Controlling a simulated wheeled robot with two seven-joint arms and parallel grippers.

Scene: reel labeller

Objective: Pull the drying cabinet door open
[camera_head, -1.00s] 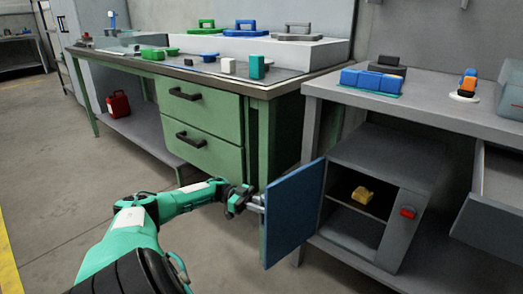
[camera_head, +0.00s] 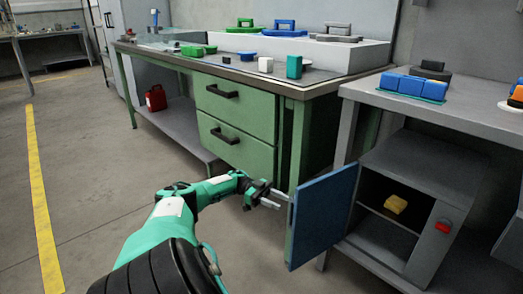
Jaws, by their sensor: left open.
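The drying cabinet (camera_head: 436,238) is a grey box under the grey bench on the right. Its blue door (camera_head: 322,217) stands wide open, swung out to the left, and shows the inside with a shelf and a yellow object (camera_head: 396,204). My left gripper (camera_head: 276,200) is open, just left of the door's outer edge. Its fingers point toward the door, with a small gap seeming to lie between them and it. The door handle cannot be made out. My right gripper is not in view.
A green bench with two drawers (camera_head: 236,140) stands behind my left arm. The grey bench (camera_head: 458,112) above the cabinet carries blue blocks (camera_head: 415,86). A red can (camera_head: 156,98) is on the lower shelf. The floor at left is clear.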

